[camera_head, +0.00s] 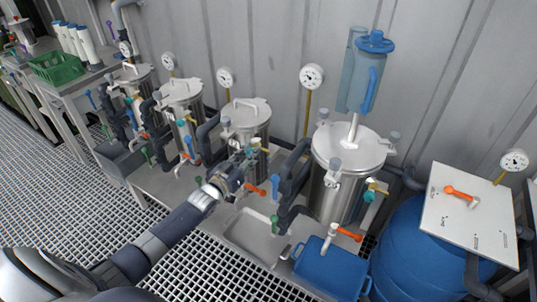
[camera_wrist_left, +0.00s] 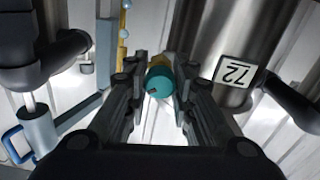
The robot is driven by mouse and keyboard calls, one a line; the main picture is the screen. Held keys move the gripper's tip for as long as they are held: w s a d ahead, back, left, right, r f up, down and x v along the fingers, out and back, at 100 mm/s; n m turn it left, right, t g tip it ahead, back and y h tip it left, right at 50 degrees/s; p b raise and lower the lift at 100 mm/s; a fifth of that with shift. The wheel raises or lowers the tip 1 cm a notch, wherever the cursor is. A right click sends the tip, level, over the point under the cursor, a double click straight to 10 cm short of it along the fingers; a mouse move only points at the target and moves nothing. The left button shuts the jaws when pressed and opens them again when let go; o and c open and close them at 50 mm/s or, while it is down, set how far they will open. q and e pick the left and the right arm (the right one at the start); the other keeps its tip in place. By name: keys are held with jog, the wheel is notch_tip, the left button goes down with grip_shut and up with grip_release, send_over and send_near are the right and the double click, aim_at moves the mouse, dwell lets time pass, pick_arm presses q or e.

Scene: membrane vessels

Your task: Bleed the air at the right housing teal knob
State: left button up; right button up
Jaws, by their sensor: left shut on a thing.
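My left gripper (camera_head: 245,162) is at the front of the third steel housing (camera_head: 247,122) from the left in the head view. In the left wrist view its two fingers (camera_wrist_left: 160,84) are closed on the sides of a round teal knob (camera_wrist_left: 159,78) with a small dark mark on its face. A brass fitting shows behind the knob. The gripper hides much of this knob in the head view. The large housing (camera_head: 345,150) farther right has its own teal knob (camera_head: 369,196), apart from the gripper. My right gripper is not in view.
A tag reading 72 (camera_wrist_left: 233,73) and dark pipes lie close to the fingers. Orange-red levers (camera_head: 275,185), a blue container (camera_head: 328,268) and a blue drum (camera_head: 405,245) stand to the right. Gauges (camera_head: 312,76) line the wall. Grating floor lies in front.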

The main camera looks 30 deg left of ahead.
pick_arm(q)
jog(key=m, duration=0.8)
jog(key=o, duration=1.1)
